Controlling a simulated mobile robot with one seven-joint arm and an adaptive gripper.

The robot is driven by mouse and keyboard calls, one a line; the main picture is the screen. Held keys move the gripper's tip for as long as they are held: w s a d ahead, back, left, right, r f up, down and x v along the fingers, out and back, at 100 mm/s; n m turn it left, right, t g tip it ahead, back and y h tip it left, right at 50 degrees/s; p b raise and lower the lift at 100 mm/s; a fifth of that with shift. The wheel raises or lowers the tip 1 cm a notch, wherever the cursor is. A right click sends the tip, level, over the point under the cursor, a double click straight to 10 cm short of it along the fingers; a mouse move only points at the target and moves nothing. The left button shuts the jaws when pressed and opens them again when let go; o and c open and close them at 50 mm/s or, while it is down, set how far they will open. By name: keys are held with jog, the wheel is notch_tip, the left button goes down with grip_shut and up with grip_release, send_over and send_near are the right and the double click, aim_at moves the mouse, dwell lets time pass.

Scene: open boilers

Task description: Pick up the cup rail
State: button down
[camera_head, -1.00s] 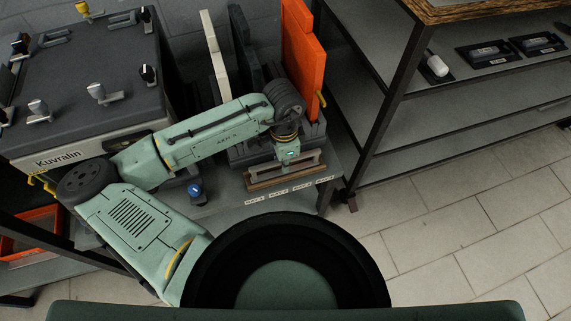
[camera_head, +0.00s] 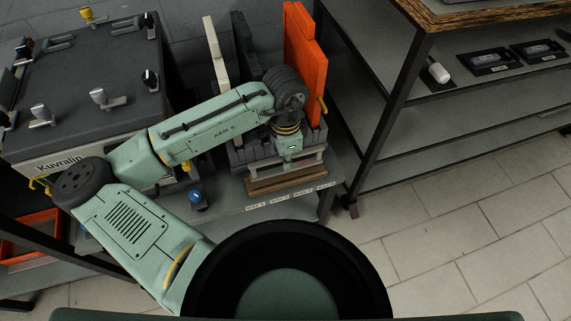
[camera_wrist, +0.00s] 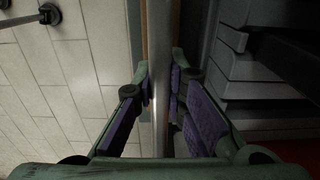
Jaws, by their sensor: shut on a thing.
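The cup rail (camera_head: 311,164) is a long bar with a bright metal face and a brown wooden strip below it. It lies along the front of the low grey bench beneath my wrist. In the wrist view the silvery rail (camera_wrist: 161,45) runs vertically between my fingers, with a narrow brown strip along its left side. My gripper (camera_wrist: 160,84) is shut on the rail, one purple-padded finger on each side. In the head view my gripper (camera_head: 289,155) is mostly hidden by my wrist. I cannot tell how far the rail is clear of the bench.
Grey slotted blocks hold an orange panel (camera_head: 304,60) and dark and pale panels behind the rail. A Kuvralin machine (camera_head: 80,100) stands left, with a blue knob (camera_head: 196,196) nearby. Dark shelving (camera_head: 440,120) stands right. Tiled floor (camera_head: 440,220) is open in front.

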notch_tip(320, 180, up, 28)
jog(key=p, duration=0.6)
jog(key=shift+r, duration=0.15)
